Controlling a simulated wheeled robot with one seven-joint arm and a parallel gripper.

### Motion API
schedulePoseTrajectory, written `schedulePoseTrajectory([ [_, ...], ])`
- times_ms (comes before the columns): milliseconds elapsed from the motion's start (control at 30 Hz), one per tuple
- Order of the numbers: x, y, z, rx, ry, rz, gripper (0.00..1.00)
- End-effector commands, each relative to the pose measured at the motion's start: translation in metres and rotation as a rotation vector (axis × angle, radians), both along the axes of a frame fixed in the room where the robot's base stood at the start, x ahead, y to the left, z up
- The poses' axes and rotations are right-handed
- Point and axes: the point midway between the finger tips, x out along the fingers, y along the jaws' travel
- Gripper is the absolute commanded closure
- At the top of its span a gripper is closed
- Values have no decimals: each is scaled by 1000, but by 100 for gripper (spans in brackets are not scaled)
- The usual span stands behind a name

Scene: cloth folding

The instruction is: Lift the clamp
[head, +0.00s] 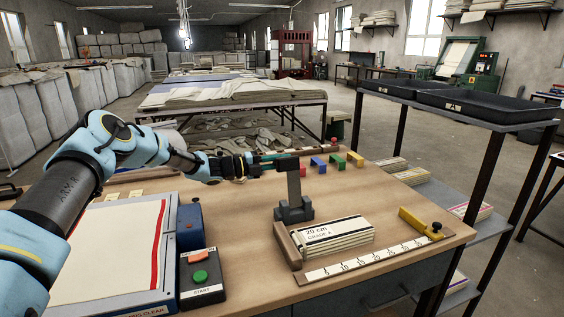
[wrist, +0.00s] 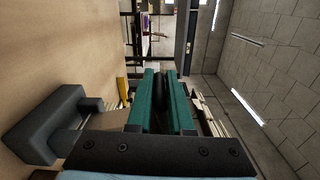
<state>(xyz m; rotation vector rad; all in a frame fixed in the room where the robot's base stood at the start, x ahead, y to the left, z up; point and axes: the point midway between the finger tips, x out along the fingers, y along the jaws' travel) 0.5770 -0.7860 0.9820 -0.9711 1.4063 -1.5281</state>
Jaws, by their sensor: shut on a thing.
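The clamp (head: 294,186) is a grey upright arm rising from a dark grey base block on the wooden table, with a dark bar at its top. It stands just behind a white folded stack. My gripper (head: 272,157) reaches in from the left, and its green fingers meet the top of the clamp. In the wrist view my gripper (wrist: 164,78) shows two long green fingers, shut on the clamp. The clamp's dark base (wrist: 45,125) is at left there, with part of its arm running towards the fingers. The exact contact is hidden.
The stack (head: 335,235) is labelled 20 cm and lies by a white ruler (head: 365,262) with a yellow stop (head: 418,222). Several coloured brackets (head: 337,161) stand behind the clamp. A control box (head: 200,275) and a white board (head: 110,245) are at left. A rack (head: 478,105) stands at right.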

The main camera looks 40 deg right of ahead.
Motion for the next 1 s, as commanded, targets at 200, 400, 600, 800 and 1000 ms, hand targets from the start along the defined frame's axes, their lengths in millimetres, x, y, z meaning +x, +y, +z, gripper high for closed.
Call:
schedulePoseTrajectory([
  [200, 0, 2, -8, 11, 0, 1, 73],
  [400, 0, 1, -6, 8, 0, 1, 54],
  [600, 0, 1, -4, 5, 0, 0, 54],
  [800, 7, 16, -5, 4, 0, 2, 54],
  [1000, 21, 52, -7, 5, 0, 3, 54],
])
